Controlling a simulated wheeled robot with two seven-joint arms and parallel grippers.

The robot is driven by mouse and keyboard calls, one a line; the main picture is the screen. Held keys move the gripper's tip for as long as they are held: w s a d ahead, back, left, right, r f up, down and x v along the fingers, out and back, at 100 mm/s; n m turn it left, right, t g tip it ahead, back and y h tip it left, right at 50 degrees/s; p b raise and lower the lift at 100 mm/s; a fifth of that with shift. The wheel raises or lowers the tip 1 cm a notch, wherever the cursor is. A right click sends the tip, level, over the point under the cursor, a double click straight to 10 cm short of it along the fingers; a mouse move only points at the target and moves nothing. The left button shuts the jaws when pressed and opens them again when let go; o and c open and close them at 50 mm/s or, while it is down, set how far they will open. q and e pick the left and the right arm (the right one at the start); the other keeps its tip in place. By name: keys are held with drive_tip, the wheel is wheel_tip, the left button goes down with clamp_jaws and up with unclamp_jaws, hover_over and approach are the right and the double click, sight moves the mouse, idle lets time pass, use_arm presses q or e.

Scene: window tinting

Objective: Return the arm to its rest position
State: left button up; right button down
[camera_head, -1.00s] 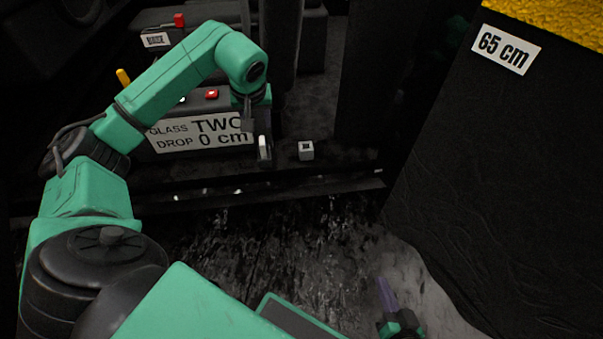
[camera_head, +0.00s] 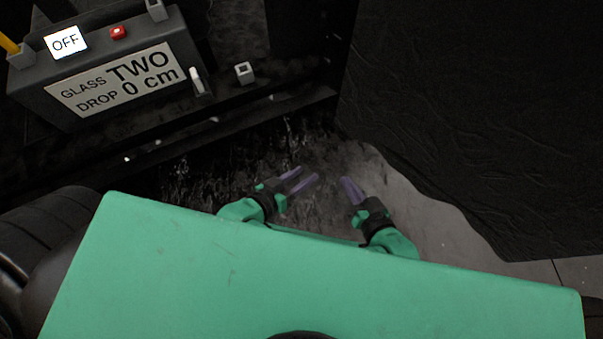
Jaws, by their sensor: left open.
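My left gripper (camera_head: 307,174) is low in the middle of the view, just beyond my own green body. Its two purple fingers are apart with nothing between them, so it is open and empty. My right gripper (camera_head: 346,180) is a little to its right, with its purple finger pointing up and left. Only one finger shows clearly, so I cannot tell its opening. Most of both arms is hidden behind my green body.
A dark console (camera_head: 25,85) at upper left bears a "GLASS TWO DROP 0 cm" sign (camera_head: 115,80), an "OFF" label (camera_head: 66,42) and a red button (camera_head: 118,32). A small grey block (camera_head: 244,72) stands to its right. Black sheeting (camera_head: 450,120) hangs at right.

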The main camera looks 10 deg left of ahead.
use_arm(q)
drive_tip(key=shift+w, duration=0.1)
idle(0.3)
drive_tip(key=s+a+r+g+y+p, duration=0.2)
drive_tip(key=s+a+g+p, duration=0.3)
drive_tip(key=s+a+p, duration=0.5)
drive_tip(key=s+a+r+g+y+p, duration=0.1)
drive_tip(key=s+a+g+y+p, duration=0.3)
drive_tip(key=p, duration=2.2)
drive_tip(key=shift+s+a+r+m+g+y+p, duration=0.35)
drive_tip(key=shift+s+a, duration=2.6)
drive_tip(key=shift+s, duration=1.05)
use_arm(e)
drive_tip(key=s+d+r+g+h, duration=0.2)
drive_tip(key=s+d+g, duration=0.3)
drive_tip(key=s+d, duration=0.5)
drive_tip(key=s+d+r+g+h, duration=0.1)
drive_tip(key=s+d+g+h, duration=0.3)
drive_tip(key=s+d, duration=0.5)
drive_tip(key=shift+s+d+r+n+g+h, duration=0.3)
drive_tip(key=shift+s+d+r+g+h, duration=0.15)
drive_tip(key=shift+s, duration=0.85)
